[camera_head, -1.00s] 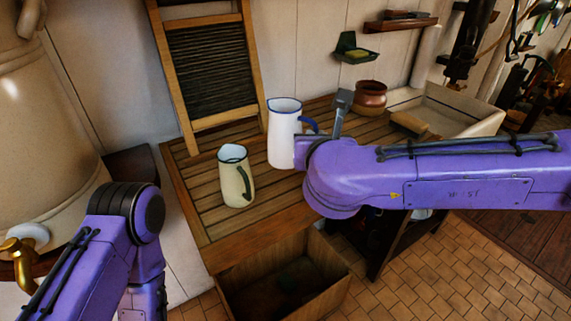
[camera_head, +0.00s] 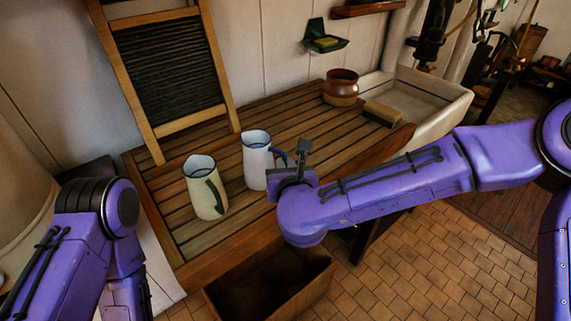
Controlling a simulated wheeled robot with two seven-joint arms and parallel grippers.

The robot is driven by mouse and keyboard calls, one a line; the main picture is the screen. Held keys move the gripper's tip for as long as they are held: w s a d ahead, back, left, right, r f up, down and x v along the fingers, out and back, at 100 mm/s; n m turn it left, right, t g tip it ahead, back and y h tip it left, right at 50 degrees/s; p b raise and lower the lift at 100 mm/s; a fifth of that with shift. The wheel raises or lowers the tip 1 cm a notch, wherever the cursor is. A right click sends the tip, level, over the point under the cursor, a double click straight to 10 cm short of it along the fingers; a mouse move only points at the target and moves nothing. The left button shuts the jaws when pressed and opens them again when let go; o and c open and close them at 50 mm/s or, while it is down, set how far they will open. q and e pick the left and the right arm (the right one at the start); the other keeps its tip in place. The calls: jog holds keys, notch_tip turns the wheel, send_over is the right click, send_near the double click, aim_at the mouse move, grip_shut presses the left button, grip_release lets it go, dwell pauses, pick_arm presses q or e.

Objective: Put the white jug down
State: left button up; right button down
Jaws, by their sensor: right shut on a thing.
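The white jug (camera_head: 256,162) with a blue rim and blue handle is upright over the slatted wooden counter (camera_head: 292,127), right of a cream jug (camera_head: 203,190) with a dark green handle. My right gripper (camera_head: 283,164) is at the white jug's handle side and is shut on it. The fingers are mostly hidden behind my own wrist. The jug's base looks at or just above the slats; I cannot tell whether it touches. My left arm shows at the lower left, but its gripper is out of view.
A brown crock (camera_head: 341,88) and a brush (camera_head: 382,113) are at the counter's right end, by a pale sink (camera_head: 437,104). A washboard (camera_head: 168,72) leans on the wall behind. An open wooden box (camera_head: 312,282) is below the front edge. Slats between jug and crock are clear.

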jog(key=shift+s+r, duration=0.1)
jog(key=shift+r, duration=0.05)
jog(key=shift+f+b, duration=0.25)
jog(key=shift+b, duration=0.05)
jog(key=c, duration=1.2)
grip_release()
